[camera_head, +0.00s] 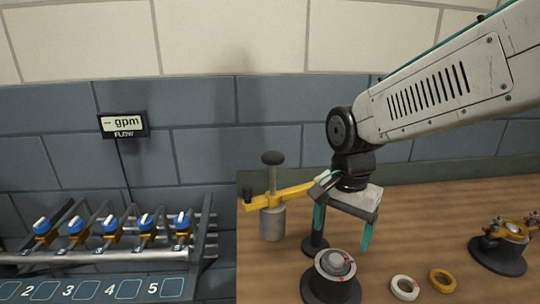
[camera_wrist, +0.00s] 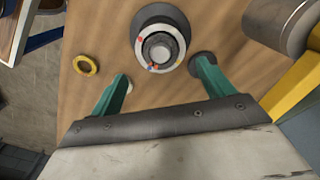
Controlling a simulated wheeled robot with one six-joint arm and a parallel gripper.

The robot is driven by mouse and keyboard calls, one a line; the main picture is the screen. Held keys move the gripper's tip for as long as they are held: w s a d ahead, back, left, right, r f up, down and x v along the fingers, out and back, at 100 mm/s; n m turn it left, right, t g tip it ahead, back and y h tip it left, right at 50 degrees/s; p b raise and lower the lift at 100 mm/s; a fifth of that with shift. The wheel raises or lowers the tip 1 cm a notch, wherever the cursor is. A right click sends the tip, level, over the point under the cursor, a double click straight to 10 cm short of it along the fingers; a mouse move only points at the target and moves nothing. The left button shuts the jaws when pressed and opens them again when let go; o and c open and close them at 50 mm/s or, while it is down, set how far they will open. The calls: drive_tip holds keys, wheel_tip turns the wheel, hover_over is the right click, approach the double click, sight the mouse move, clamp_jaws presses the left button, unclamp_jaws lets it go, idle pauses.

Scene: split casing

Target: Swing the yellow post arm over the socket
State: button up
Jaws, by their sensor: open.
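The yellow post arm (camera_head: 292,192) is a flat bar at the left of the table, above a grey cylinder (camera_head: 272,224) and with a dark knob over it. Its right end meets my gripper's body in the picture; I cannot tell whether they touch. It also shows at the right edge of the wrist view (camera_wrist: 294,88). The socket (camera_head: 336,263), a round grey piece on a black base, stands at the front, with the yellow arm off to its left. In the wrist view the socket (camera_wrist: 158,49) lies between and beyond my fingertips. My gripper (camera_head: 342,240) is open and empty, its teal fingers pointing down.
A dark round-based stand (camera_head: 315,246) is behind my left finger. A white ring (camera_head: 405,287) and a yellow ring (camera_head: 442,280) lie right of the socket. A black-based fixture (camera_head: 500,255) stands far right. A valve rack (camera_head: 110,245) is left of the table. Bare wood lies between.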

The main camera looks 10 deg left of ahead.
sight(247, 187)
idle(0.3)
drive_tip(key=shift+s+f, duration=0.1)
drive_tip(key=shift+s, duration=0.05)
drive_tip(key=c, duration=0.7)
drive_tip(key=s+a+g+y, duration=0.1)
drive_tip(key=s+a+f+m+g+y, duration=0.1)
drive_tip(key=s, duration=0.1)
drive_tip(key=s+a+y, duration=0.1)
drive_tip(key=shift+s+a+f+m+g, duration=0.2)
drive_tip(key=shift+s+f+m+g, duration=0.2)
drive_tip(key=c, duration=0.5)
drive_tip(key=s+a+r+m+g+y, duration=0.2)
drive_tip(key=s+a+m+y, duration=0.1)
drive_tip(key=a+y, duration=0.3)
drive_tip(key=w+a+r+m+t+y, duration=0.2)
drive_tip(key=w+r+m+t+y, duration=0.4)
drive_tip(key=w+m+t+y, duration=0.25)
drive_tip(key=shift+m+g, duration=0.35)
drive_tip(key=shift+g, duration=0.1)
drive_tip(key=a, duration=0.2)
drive_tip(key=w+a, duration=0.1)
drive_tip(key=a, duration=0.4)
drive_tip(key=shift+w+a, duration=0.2)
drive_tip(key=shift+a, duration=0.2)
clamp_jaws()
